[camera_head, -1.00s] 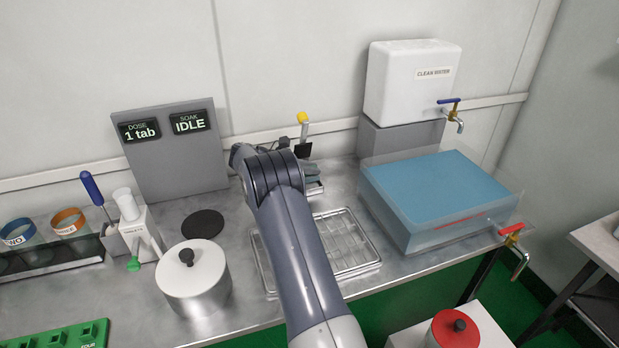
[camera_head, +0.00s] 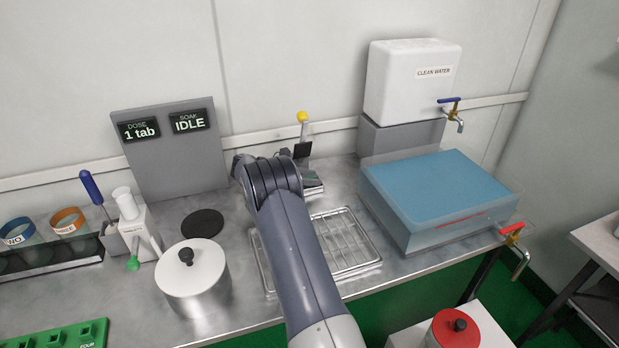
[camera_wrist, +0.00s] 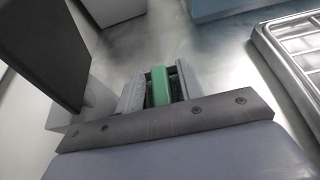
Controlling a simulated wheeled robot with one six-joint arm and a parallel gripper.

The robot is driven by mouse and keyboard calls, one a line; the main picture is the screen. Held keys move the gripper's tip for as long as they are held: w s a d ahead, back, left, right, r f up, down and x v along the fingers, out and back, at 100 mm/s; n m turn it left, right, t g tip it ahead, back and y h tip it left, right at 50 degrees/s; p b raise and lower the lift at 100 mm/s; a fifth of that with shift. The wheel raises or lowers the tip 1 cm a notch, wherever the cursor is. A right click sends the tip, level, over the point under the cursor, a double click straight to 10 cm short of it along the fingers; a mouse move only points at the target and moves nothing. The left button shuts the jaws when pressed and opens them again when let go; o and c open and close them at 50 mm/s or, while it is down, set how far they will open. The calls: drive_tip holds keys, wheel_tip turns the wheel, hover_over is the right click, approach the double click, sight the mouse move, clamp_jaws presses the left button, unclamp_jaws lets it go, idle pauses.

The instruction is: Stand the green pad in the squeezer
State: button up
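In the wrist view the green pad (camera_wrist: 159,84) is between the two grey fingers of my gripper (camera_wrist: 160,92), with dark ridged faces on either side of it. My gripper appears shut on it. In the head view the squeezer (camera_head: 302,151), with a black plate and a yellow-knobbed lever, stands by the back wall. My arm hides most of my gripper there, just in front of the squeezer. A dark upright plate, apparently the squeezer's (camera_wrist: 52,42), is close at the left in the wrist view. Whether the pad touches the squeezer cannot be told.
A wire drying rack (camera_head: 372,262) lies in front of the squeezer. A blue-filled bath (camera_head: 400,228) stands to the right, below the clean water tank (camera_head: 412,95). A lidded pot (camera_head: 197,295) and a dark disc (camera_head: 203,223) are left of my arm.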

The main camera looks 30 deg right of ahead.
drive_tip(key=shift+r, duration=0.3)
drive_tip(key=v, duration=1.2)
drive_tip(key=shift+f, duration=0.15)
